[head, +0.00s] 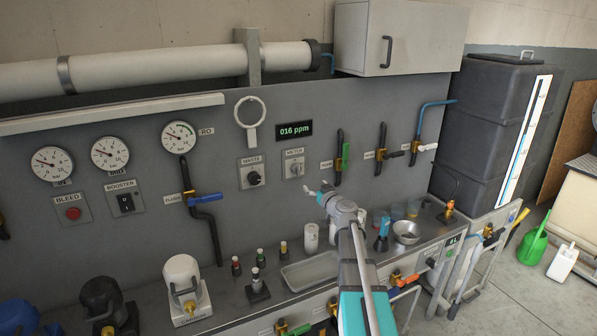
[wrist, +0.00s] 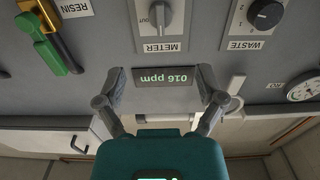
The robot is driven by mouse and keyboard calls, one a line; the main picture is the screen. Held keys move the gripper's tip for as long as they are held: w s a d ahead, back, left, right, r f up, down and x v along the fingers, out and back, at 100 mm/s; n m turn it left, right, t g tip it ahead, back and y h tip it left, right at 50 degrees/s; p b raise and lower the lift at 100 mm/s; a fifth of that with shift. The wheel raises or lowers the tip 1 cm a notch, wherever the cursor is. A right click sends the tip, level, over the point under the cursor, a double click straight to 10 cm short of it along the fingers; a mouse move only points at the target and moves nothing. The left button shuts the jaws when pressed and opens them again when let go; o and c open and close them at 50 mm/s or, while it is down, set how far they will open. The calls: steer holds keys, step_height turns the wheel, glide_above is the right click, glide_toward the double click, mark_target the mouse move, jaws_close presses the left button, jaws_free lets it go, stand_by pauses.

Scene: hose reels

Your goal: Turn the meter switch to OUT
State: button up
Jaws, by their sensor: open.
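The meter switch (head: 294,167) is a small grey knob on a light plate labelled METER, on the grey wall panel. My gripper (head: 318,190) is open and empty, in front of the panel, below and right of the switch in the head view. It is apart from the switch.
The black WASTE knob (head: 253,178) is left of the meter switch. A green-handled valve (head: 345,157) is to its right. Below, the bench holds a tray (head: 310,271), small bottles and a white canister (head: 310,238). A wall cabinet (head: 400,38) hangs above.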

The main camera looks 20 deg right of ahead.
mark_target(299, 171)
steer(key=w, duration=1.3)
steer(key=shift+w+a, duration=0.25)
steer(key=shift+w, duration=0.15)
